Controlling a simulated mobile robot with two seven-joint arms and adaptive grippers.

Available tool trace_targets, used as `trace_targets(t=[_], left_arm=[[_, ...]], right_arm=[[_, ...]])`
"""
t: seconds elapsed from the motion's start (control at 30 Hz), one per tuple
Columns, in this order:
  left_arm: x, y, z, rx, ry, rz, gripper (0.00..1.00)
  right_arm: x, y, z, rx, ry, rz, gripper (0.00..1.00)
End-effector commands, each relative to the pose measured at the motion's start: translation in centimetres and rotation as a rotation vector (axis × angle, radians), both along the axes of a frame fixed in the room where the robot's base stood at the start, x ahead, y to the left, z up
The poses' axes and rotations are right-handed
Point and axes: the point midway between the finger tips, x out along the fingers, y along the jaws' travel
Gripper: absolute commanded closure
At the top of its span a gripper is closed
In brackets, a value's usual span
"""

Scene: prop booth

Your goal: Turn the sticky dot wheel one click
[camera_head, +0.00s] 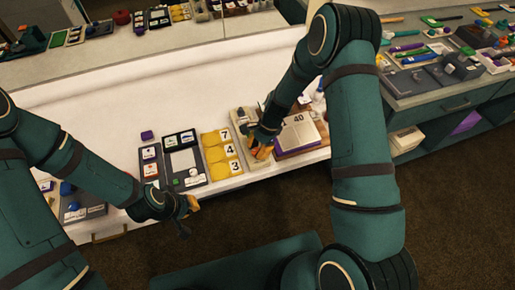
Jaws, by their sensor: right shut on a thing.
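My left gripper (190,207) hangs in front of the table's edge, apart from everything. Its fingers are too small to tell if it is open or shut.
Yellow number cards (221,152) and a dark tray (172,180) lie to the left. The white table behind (130,90) is clear. A cluttered grey counter (420,90) is at the right.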

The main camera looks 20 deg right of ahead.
Motion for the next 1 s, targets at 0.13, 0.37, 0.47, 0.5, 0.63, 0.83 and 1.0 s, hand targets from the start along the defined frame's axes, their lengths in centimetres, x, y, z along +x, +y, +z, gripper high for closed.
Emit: trace_targets(t=[0.13, 0.37, 0.47, 0.5, 0.63, 0.83, 1.0], left_arm=[[0.0, 0.0, -0.3, 0.001, 0.000, 0.000, 1.00], [0.0, 0.0, -0.8, 0.002, 0.000, 0.000, 1.00], [0.0, 0.0, -1.0, 0.002, 0.000, 0.000, 1.00], [0.0, 0.0, -1.1, 0.002, 0.000, 0.000, 1.00], [0.0, -0.1, -1.2, 0.003, 0.001, 0.000, 1.00], [0.0, -0.1, -1.3, 0.003, 0.001, 0.000, 1.00], [0.0, -0.1, -1.4, 0.003, 0.001, 0.000, 1.00]], right_arm=[[0.0, 0.0, -0.3, -0.002, 0.003, 0.139, 1.00], [0.0, 0.0, -0.3, -0.002, 0.004, 0.323, 1.00], [0.0, 0.0, -0.3, -0.001, 0.004, 0.388, 1.00], [0.0, 0.0, -0.3, -0.002, 0.005, 0.411, 1.00], [0.0, 0.1, -0.3, -0.001, 0.005, 0.470, 1.00], [0.0, 0.0, -0.3, -0.001, 0.005, 0.522, 1.00], [0.0, 0.1, -0.3, -0.001, 0.005, 0.537, 1.00]])
